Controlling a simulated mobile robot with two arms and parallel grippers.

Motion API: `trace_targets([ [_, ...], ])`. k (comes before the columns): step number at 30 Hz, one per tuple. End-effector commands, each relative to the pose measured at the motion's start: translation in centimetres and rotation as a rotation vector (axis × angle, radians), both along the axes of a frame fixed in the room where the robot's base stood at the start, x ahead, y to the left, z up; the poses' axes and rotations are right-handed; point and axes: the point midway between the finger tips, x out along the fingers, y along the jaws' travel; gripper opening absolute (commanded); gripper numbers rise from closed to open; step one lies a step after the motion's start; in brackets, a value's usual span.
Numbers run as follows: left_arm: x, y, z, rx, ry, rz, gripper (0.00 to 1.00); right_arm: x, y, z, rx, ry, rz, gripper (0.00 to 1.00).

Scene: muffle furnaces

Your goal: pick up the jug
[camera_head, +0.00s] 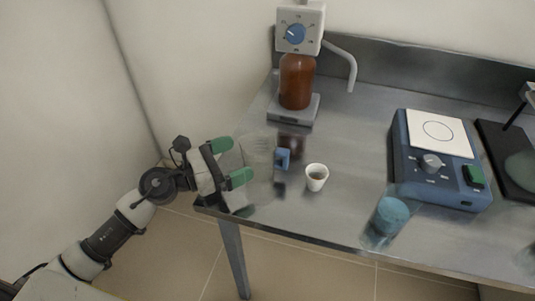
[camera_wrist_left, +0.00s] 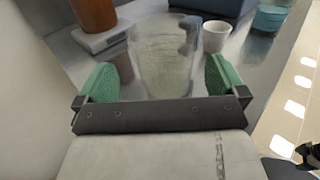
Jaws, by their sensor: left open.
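The jug (camera_head: 258,158) is clear and see-through, with a blue piece on its right side, and stands upright near the left end of the metal bench. My left gripper (camera_head: 232,161) is open, its two green-padded fingers pointing at the jug from the left. In the left wrist view the jug (camera_wrist_left: 165,62) lies between the two green fingers (camera_wrist_left: 163,82), with a visible gap at the right finger. Whether either finger touches it, I cannot tell.
A small white cup (camera_head: 317,177) stands just right of the jug. Behind is a dispenser with a brown bottle (camera_head: 296,82). A blue hotplate device (camera_head: 437,165) and a beaker with blue contents (camera_head: 390,217) stand further right. A wall is at the left.

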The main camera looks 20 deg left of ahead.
Motion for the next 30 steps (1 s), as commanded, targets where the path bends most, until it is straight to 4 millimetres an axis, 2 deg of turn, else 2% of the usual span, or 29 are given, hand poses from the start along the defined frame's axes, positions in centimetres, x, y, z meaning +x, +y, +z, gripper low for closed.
trace_targets([
  [5,0.9,-1.2,0.5,-0.002,-0.001,0.000,1.00,0.8,-1.1,1.1,-0.014,-0.011,0.002,0.75],
  [9,2.2,-3.1,0.9,-0.004,0.000,0.001,1.00,1.9,-1.8,2.4,-0.022,-0.026,-0.001,0.75],
  [12,3.0,-3.9,0.5,-0.004,0.001,0.002,1.00,2.1,-1.9,2.5,-0.023,-0.030,-0.003,0.75],
  [21,3.4,-4.4,0.3,-0.001,0.002,0.001,1.00,1.9,-1.9,2.5,-0.023,-0.029,-0.004,0.75],
  [23,3.4,-4.4,0.3,-0.001,0.002,0.001,0.94,1.8,-1.8,2.5,-0.023,-0.026,-0.003,0.75],
  [30,3.4,-4.4,0.3,-0.001,0.002,0.001,0.57,1.5,-1.4,2.4,-0.017,-0.022,-0.003,0.75],
])
